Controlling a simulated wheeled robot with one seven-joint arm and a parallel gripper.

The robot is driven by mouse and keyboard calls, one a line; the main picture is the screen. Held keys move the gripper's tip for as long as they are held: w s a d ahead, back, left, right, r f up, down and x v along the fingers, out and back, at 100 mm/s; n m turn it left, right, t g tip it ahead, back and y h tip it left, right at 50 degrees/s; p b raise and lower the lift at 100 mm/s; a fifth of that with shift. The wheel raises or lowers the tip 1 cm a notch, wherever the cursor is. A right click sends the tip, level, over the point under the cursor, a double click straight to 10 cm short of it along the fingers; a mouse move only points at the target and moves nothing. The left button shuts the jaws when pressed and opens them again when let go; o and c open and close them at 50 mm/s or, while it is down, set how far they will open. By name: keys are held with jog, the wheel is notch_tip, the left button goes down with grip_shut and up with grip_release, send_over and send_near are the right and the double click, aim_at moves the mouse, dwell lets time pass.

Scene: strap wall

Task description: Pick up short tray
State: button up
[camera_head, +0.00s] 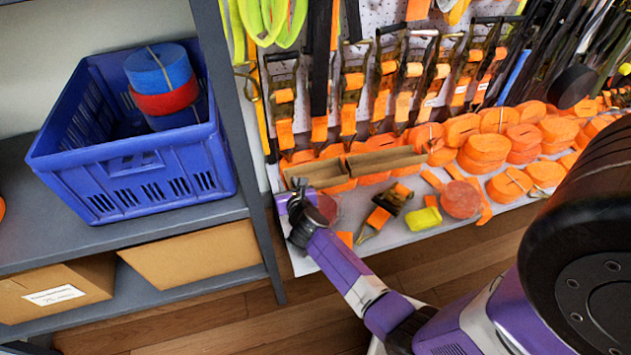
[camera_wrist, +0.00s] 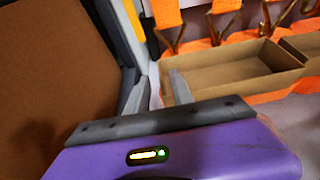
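Two open brown cardboard trays stand end to end on the lower shelf. The left one, which looks like the short tray (camera_head: 316,171), also fills the upper right of the wrist view (camera_wrist: 235,72); it looks empty. The longer tray (camera_head: 385,161) is to its right, and its corner shows in the wrist view (camera_wrist: 304,44). My gripper (camera_head: 297,190) is at the short tray's left front corner. In the wrist view its fingers (camera_wrist: 157,90) are apart, with the right finger overlapping the tray's left end. I cannot tell whether it touches the tray.
Orange strap rolls (camera_head: 486,147) crowd the shelf behind and right. A ratchet strap (camera_head: 385,208) and a yellow-green block (camera_head: 423,218) lie in front. A grey rack post (camera_head: 243,130) stands close on the left, beside a blue crate (camera_head: 135,165) and cardboard boxes (camera_head: 190,255).

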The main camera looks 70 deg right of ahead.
jog(key=shift+w+d+f, duration=0.2)
jog(key=shift+w+d, duration=0.15)
jog(key=shift+d, duration=0.05)
grip_shut()
dwell(1.2)
